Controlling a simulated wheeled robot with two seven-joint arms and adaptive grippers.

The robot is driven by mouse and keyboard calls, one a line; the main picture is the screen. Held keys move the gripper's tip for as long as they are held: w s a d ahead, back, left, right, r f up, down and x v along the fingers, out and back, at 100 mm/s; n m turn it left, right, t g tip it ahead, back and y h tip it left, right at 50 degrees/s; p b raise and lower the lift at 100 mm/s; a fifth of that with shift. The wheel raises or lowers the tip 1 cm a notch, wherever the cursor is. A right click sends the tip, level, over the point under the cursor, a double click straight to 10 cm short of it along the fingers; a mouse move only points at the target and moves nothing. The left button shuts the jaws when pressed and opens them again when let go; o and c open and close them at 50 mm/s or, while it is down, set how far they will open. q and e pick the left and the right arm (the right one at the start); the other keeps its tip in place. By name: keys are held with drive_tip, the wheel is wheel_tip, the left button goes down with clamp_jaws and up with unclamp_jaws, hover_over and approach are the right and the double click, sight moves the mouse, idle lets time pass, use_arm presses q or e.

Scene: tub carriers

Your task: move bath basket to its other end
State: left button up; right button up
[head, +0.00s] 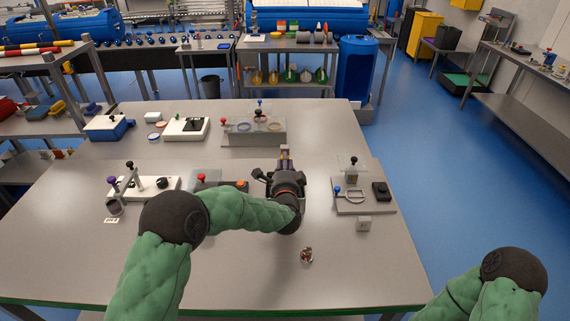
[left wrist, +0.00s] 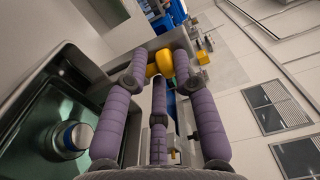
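A long grey box (head: 255,138), which looks like the bath, stands at the back of the near worktable, with round rings in its top and red and blue knobs above it. I cannot clearly tell the basket from its other parts. My left gripper (head: 285,152) is just in front of the box and points towards it. In the left wrist view my left gripper's purple fingers (left wrist: 157,66) are spread, and I see nothing clearly held. My right gripper is out of view.
A white device with posts (head: 155,184) stands at left on the worktable (head: 230,275). A grey plate with a handle (head: 362,208) stands at right. A small cup (head: 306,256) stands near the front. The front area is mostly clear.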

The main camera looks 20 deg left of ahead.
use_arm(q)
clamp_jaws()
wheel_tip(320, 180, up, 6)
drive_tip(key=p, duration=0.5)
drive_tip(key=shift+w+r+p, duration=0.1)
drive_tip(key=shift+r+p, duration=0.1)
drive_tip(key=shift+p, duration=0.15)
drive_tip(key=o, duration=0.9)
unclamp_jaws()
drive_tip(key=shift+c, duration=0.2)
drive_tip(key=shift+f, duration=0.1)
drive_tip(key=shift+f, duration=0.1)
